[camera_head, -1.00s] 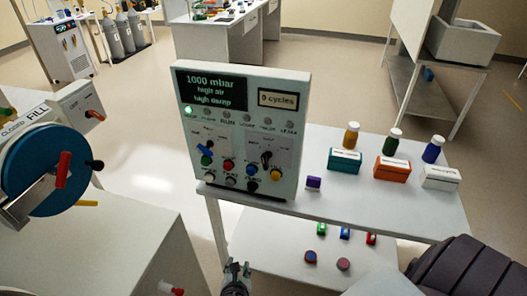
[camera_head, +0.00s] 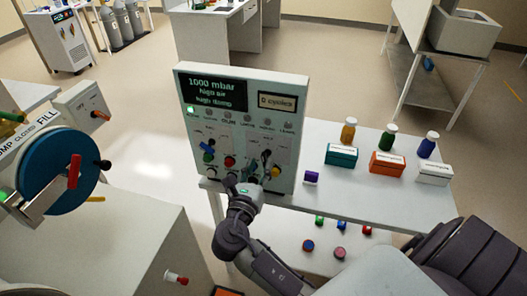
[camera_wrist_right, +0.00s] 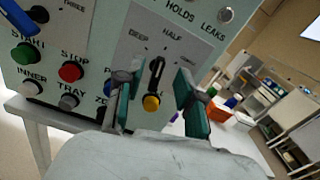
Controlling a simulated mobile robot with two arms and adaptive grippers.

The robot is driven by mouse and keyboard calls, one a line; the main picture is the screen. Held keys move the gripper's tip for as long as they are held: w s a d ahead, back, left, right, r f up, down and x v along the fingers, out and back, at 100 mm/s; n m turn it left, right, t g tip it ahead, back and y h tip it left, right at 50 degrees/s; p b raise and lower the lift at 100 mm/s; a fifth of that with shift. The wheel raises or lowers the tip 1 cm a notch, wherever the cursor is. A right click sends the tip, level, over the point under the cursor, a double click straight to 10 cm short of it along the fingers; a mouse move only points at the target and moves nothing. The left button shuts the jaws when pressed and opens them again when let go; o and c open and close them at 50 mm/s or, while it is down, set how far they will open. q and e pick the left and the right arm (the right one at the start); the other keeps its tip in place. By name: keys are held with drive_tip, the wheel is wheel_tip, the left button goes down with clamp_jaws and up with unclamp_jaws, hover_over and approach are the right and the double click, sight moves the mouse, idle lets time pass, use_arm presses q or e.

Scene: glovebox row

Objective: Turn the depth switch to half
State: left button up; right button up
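The depth switch (camera_wrist_right: 156,74) is a black knob with a light mark on the grey control panel (camera_head: 190,84), under the labels DEEP and HALF and a third, partly hidden one. Its upper end points roughly towards HALF in the right wrist view; its exact setting is hard to tell. My right gripper (camera_wrist_right: 158,88) is open, with one teal finger on each side of the knob. I cannot tell whether either finger touches it. In the head view my right gripper (camera_head: 248,178) is in front of the panel's lower right part. My left gripper is not in view.
A yellow button (camera_wrist_right: 151,103) sits close below the knob between the fingers. Red (camera_wrist_right: 71,72) and green (camera_wrist_right: 27,53) buttons lie to the left. Bottles and boxes (camera_head: 387,163) stand on the table right of the panel. A blue wheel (camera_head: 60,170) is at far left.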

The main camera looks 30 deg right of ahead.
sight(263, 158)
drive_tip(key=shift+p+x, duration=0.4)
drive_tip(key=shift+x, duration=1.85)
clamp_jaws()
